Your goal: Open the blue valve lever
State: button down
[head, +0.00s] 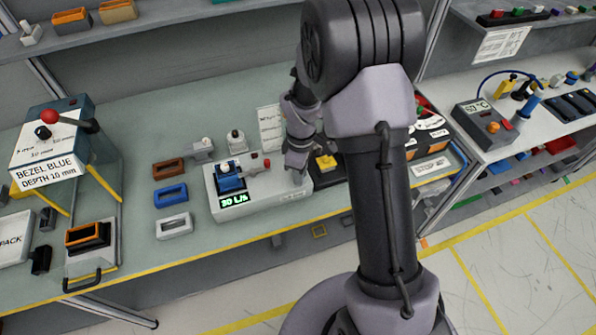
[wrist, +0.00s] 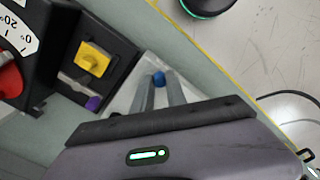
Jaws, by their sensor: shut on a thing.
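A small blue ball, the knob of the blue valve lever (wrist: 159,77), shows in the wrist view between the tips of my gripper's fingers (wrist: 160,90). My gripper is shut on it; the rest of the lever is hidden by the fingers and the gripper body. In the head view my gripper (head: 297,168) reaches down at the right end of a light grey module (head: 260,200). The lever cannot be made out there behind the gripper. The module carries a blue fitting, a red knob (head: 267,163) and a green display that seems to read 30 L/s.
A dark unit with a yellow block (wrist: 92,60) and a purple knob (wrist: 93,103) stands close beside the fingers. A dial panel with a red knob (wrist: 8,80) is beyond it. Blue, brown and grey bezels lie left of the module. The bench front edge is clear.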

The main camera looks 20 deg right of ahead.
jog(key=shift+d+n, duration=0.15)
jog(key=shift+n, duration=0.25)
jog(key=c, duration=1.3)
grip_release()
jog(key=shift+c, duration=0.2)
notch_tip(320, 180, up, 18)
jog(key=p, duration=0.4)
jog(key=shift+f, duration=0.25)
